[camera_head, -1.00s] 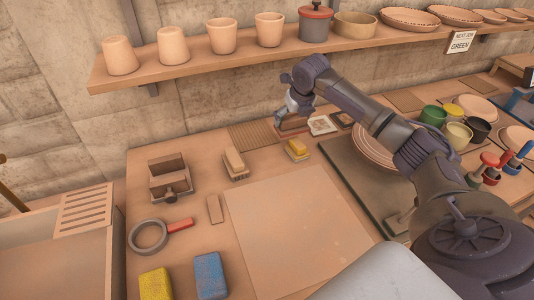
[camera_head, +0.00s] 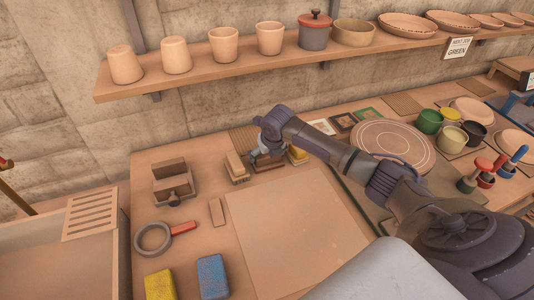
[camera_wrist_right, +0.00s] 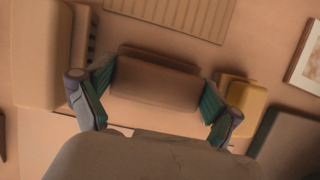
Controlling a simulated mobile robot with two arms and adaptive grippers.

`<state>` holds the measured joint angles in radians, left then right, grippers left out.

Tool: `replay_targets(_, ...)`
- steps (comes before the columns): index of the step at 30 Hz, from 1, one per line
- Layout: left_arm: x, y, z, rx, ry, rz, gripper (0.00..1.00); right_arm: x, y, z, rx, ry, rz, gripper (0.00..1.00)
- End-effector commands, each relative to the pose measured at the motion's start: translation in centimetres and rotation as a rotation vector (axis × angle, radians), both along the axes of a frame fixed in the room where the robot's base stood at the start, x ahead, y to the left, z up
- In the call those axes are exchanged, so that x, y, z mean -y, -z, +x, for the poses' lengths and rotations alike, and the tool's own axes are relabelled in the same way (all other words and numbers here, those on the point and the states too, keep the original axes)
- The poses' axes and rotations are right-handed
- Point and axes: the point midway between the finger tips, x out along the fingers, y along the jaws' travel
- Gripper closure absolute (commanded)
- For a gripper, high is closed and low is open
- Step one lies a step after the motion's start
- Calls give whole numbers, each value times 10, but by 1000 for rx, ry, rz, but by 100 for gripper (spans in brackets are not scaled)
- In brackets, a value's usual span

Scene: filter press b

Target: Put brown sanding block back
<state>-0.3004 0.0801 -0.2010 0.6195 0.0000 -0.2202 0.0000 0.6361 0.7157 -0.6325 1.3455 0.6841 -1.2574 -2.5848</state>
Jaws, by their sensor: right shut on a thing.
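The brown sanding block (camera_wrist_right: 155,82) lies between the fingers of my right gripper (camera_wrist_right: 153,105) in the right wrist view, with a finger against each end. In the head view my right gripper (camera_head: 266,158) is shut on the block (camera_head: 268,165), which is mostly covered by the gripper. They are between a wooden brush (camera_head: 236,166) on the left and a yellow-topped block (camera_head: 298,153) on the right. I cannot tell whether the block touches the table. My left gripper is not in view.
A ribbed mat (camera_head: 243,138) lies behind the block. A wooden holder (camera_head: 172,186), magnifier-like ring (camera_head: 153,238) and small block (camera_head: 217,212) are to the left. A large pale board (camera_head: 290,235) lies in front. A shelf (camera_head: 300,56) with pots runs above.

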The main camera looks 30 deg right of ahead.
Motion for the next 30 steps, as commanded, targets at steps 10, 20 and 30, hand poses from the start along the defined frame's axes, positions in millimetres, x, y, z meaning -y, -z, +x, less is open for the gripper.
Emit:
replay_targets(10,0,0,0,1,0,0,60,0,0,0,0,0,0,0)
replay_targets(20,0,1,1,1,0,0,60,0,-9,-2,3,0,-1,0)
replay_targets(30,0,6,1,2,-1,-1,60,-6,-71,-28,4,-2,-1,0)
